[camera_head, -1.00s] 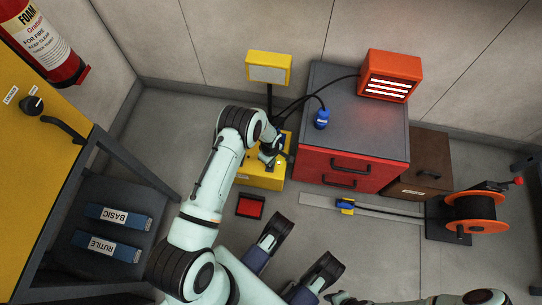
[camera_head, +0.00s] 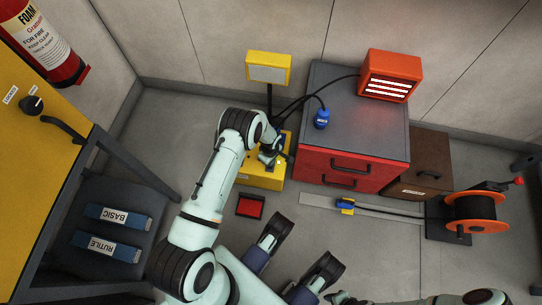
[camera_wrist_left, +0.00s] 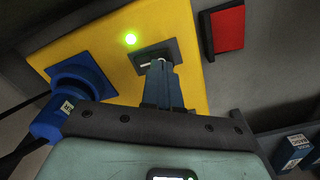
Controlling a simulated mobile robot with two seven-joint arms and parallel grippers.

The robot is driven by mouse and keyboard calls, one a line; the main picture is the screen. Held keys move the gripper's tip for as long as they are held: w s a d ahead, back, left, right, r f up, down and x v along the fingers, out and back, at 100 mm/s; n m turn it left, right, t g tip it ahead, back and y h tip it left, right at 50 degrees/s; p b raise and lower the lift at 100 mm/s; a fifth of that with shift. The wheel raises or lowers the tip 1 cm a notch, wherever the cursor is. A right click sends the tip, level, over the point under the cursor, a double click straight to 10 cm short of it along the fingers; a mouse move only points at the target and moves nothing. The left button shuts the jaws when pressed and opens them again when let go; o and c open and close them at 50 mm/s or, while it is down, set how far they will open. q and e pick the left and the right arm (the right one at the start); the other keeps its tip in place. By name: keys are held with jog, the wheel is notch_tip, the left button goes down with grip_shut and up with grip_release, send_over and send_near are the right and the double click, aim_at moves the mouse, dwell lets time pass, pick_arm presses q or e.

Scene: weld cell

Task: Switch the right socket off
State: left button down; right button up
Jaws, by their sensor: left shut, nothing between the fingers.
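A yellow socket box (camera_head: 262,178) stands on the floor against the grey-and-red cabinet. In the left wrist view its face (camera_wrist_left: 95,40) shows a lit green lamp (camera_wrist_left: 130,39), a dark switch plate (camera_wrist_left: 152,57) and a blue plug (camera_wrist_left: 70,95) seated to the left. My left gripper (camera_head: 272,157) is over the box; in the left wrist view its shut, empty fingers (camera_wrist_left: 161,70) are at the switch plate and cover its lower part. I cannot tell whether they touch it. Part of my right arm shows at the bottom edge; its gripper end (camera_head: 342,298) is cut off there.
The cabinet (camera_head: 350,125) carries a glowing orange heater (camera_head: 390,76) and a loose-looking blue plug (camera_head: 321,118). A yellow lamp (camera_head: 268,67) stands behind the box. A red pad (camera_head: 250,206) lies on the floor in front. A cable reel (camera_head: 476,212) stands to the right.

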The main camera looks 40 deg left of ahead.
pick_arm(q)
jog(key=shift+f, duration=0.9)
dwell(0.3)
jog(key=shift+r, duration=0.1)
jog(key=shift+r+p, duration=2.25)
jog(key=shift+r, duration=1.15)
